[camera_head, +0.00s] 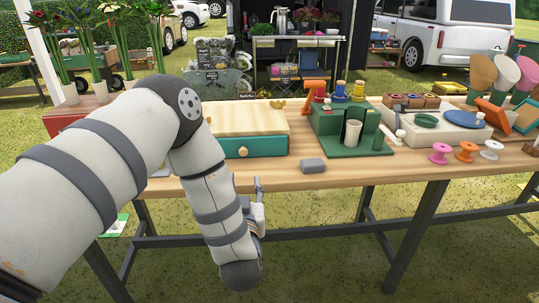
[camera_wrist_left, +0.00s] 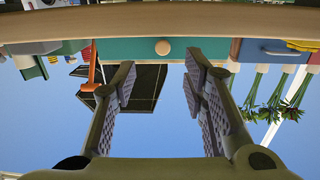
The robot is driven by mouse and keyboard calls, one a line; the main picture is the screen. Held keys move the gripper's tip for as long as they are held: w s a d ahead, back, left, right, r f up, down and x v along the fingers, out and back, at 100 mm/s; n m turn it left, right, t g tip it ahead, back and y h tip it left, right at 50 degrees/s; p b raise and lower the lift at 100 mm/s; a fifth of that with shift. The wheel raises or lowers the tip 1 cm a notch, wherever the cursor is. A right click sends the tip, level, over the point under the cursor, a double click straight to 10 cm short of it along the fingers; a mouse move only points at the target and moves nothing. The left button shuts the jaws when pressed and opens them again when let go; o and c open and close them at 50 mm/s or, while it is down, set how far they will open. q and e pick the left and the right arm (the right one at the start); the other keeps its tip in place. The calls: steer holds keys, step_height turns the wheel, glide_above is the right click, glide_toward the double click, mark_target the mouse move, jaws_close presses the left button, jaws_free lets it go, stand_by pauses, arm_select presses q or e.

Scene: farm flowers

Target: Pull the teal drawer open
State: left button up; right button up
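The teal drawer (camera_head: 270,146) is the front of a low box with a pale wooden top, at the table's near edge. It has a round wooden knob (camera_head: 243,152) and looks shut. In the left wrist view, which is upside down, the drawer front (camera_wrist_left: 125,49) and knob (camera_wrist_left: 163,47) lie ahead, between the fingers' directions. My left gripper (camera_head: 258,193) is below and in front of the table edge, apart from the knob. In the left wrist view the gripper (camera_wrist_left: 160,82) is open with nothing between its fingers. My right gripper is not in view.
The wooden table (camera_head: 340,176) edge runs close by the left gripper. A grey block (camera_head: 312,165) lies right of the drawer. A green stand (camera_head: 345,130) with a cup is further right. A red box (camera_head: 75,118) is partly hidden behind my left arm.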

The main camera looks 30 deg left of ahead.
mark_target(244, 153)
arm_select(q)
steer(key=shift+y, duration=0.4)
steer(key=x, duration=0.7)
steer(key=b+x, duration=0.1)
steer(key=x, duration=0.3)
steer(key=shift+w+a+r, duration=0.2)
steer(key=shift+w+r, duration=0.1)
steer(key=shift+r, duration=0.1)
steer(key=shift+w+a+r, duration=0.1)
steer(key=shift+w+a, duration=0.1)
steer(key=shift+w, duration=0.15)
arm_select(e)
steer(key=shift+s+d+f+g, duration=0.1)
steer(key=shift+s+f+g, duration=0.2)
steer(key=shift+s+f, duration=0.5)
arm_select(q)
jaws_close()
steer(key=shift+d, duration=0.1)
